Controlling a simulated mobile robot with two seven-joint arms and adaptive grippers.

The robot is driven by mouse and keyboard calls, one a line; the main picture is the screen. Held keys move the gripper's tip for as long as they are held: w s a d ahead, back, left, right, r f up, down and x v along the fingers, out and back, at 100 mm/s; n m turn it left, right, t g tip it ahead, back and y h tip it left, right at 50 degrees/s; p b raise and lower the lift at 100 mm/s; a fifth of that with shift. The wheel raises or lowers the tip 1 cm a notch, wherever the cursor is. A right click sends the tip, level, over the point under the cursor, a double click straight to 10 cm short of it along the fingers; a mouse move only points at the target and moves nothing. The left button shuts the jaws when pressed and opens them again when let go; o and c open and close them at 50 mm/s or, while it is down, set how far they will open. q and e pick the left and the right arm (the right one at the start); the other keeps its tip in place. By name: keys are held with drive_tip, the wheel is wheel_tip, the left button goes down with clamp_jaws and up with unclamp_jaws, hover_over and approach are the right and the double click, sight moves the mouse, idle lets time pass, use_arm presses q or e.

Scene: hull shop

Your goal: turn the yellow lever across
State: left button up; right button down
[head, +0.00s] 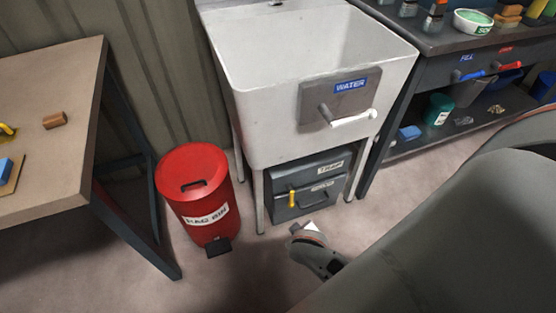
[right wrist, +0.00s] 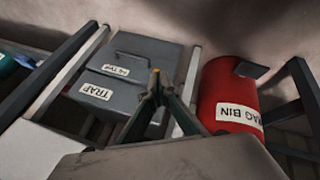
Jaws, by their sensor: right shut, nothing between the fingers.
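The yellow lever (head: 291,199) stands upright at the left of the front of the grey box marked TRAP (head: 318,193), under the sink. My right gripper (head: 298,229) is low in front of that box, below the lever in the head view and apart from it in the picture. In the right wrist view its fingers (right wrist: 155,80) are shut with nothing between them, against the upside-down TRAP box. A small yellow-orange patch shows at the fingertips there; I cannot tell if it is the lever. My left gripper is not in view.
A red rag bin (head: 193,190) stands close left of the sink's legs. The white sink (head: 270,100) with its WATER handle (head: 354,119) overhangs the box. A workbench (head: 60,75) is at left, a dark shelf unit (head: 440,140) at right. Floor in front is clear.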

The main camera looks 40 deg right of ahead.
drive_tip(key=w+f+m+g+h+b, duration=0.2)
drive_tip(key=w+f+m+b, duration=0.1)
drive_tip(key=w+f, duration=0.35)
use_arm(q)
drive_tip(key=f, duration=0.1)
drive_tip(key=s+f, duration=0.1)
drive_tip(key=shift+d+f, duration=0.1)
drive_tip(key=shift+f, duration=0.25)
use_arm(e)
drive_tip(key=w+a+r+m, duration=0.2)
drive_tip(key=w+a, duration=0.1)
drive_tip(key=w, duration=0.6)
drive_tip(key=shift+w+h, duration=0.25)
drive_tip(key=shift+h, duration=0.15)
drive_tip(key=shift+a+f, duration=0.1)
